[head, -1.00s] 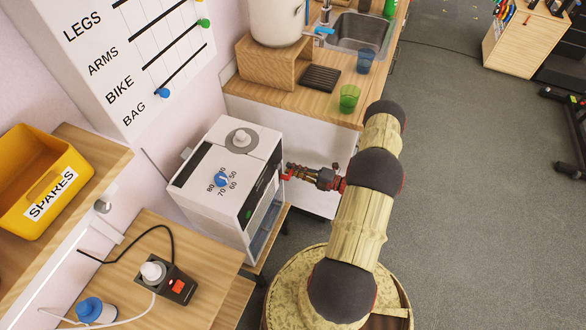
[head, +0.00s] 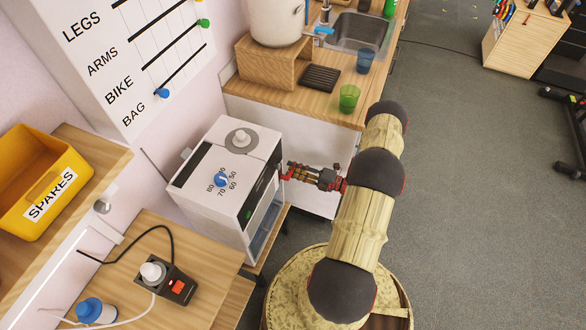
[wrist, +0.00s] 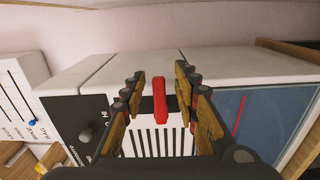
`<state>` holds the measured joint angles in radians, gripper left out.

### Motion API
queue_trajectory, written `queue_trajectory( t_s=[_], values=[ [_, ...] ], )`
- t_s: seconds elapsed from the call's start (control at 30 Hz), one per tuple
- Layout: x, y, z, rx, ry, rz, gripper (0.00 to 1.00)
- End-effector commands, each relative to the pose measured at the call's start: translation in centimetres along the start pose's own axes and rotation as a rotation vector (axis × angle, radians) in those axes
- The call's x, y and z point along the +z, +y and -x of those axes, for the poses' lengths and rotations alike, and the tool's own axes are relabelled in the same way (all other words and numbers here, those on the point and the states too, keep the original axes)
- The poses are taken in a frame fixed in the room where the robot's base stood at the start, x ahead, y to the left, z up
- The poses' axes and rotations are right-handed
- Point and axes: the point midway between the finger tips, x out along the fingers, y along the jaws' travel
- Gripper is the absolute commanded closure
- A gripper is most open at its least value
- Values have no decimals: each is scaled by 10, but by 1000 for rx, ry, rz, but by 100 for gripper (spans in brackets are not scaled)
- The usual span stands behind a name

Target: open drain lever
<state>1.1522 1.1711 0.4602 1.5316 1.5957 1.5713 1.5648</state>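The red drain lever (wrist: 160,101) stands upright in the middle of the wrist view, in front of a slotted white panel. It also shows as a small red piece at the right side of the white machine (head: 208,158) in the head view. My gripper (wrist: 159,88) is open, with one finger on each side of the lever. Gaps show between the lever and both fingers. In the head view my gripper (head: 292,172) is beside the machine's front, and the fingers are too small there to show contact.
The white machine has a blue temperature dial (head: 222,180) on its top. A counter with a sink (head: 358,32), a green cup (head: 349,98) and a wooden block (head: 262,66) lies behind my arm. The floor at right is open.

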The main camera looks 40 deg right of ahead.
Motion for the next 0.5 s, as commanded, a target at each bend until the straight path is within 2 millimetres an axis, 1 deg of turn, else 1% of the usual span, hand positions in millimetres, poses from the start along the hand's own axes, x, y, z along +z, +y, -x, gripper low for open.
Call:
queue_trajectory(
  t_s=[0.17, 0.4, 0.5],
  values=[
    [2, 0, 30, 0, -6, 0, 70],
    [2, 0, 79, 0, -6, 1, 70],
    [1, 0, 95, 0, -6, 0, 70]
  ],
)
